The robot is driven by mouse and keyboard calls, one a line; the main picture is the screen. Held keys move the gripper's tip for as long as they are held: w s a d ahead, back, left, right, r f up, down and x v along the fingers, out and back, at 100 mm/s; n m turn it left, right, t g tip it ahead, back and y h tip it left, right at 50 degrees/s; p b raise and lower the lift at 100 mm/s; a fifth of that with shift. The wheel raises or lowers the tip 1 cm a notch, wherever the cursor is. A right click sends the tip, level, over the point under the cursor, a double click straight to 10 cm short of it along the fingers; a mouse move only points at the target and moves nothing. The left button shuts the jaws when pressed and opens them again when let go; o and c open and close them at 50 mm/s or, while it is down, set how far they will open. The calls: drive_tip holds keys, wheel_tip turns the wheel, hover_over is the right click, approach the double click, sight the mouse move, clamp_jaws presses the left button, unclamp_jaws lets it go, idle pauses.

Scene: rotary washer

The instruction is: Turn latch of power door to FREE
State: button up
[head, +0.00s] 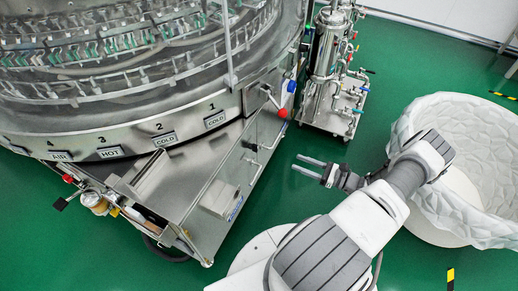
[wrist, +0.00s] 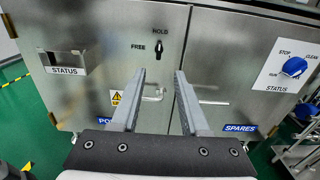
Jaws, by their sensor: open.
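The power door (wrist: 85,92) is a steel panel in the wrist view, with a blue label (wrist: 105,120) partly hidden by my left finger. Its small black latch (wrist: 158,49) sits near the top right of the door. The latch stands roughly upright, under the word HOLD, with FREE to its left. My gripper (wrist: 161,74) is open and empty, with its fingertips below the latch in the picture and apart from it. In the head view my gripper (head: 297,164) is in front of the washer's cabinet (head: 235,165); the latch is too small to make out there.
A door handle (wrist: 153,94) shows between my fingers. A spares door (wrist: 228,80) with its own handle is on the right, beside a blue knob (wrist: 294,66). In the head view, a filter stand (head: 335,75) is behind and a white basket (head: 470,140) is right. Green floor is clear below.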

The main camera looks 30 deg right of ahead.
sight(257, 147)
drive_tip(key=b+x, duration=0.2)
drive_tip(key=x, duration=1.5)
drive_tip(key=shift+s, duration=0.1)
clamp_jaws()
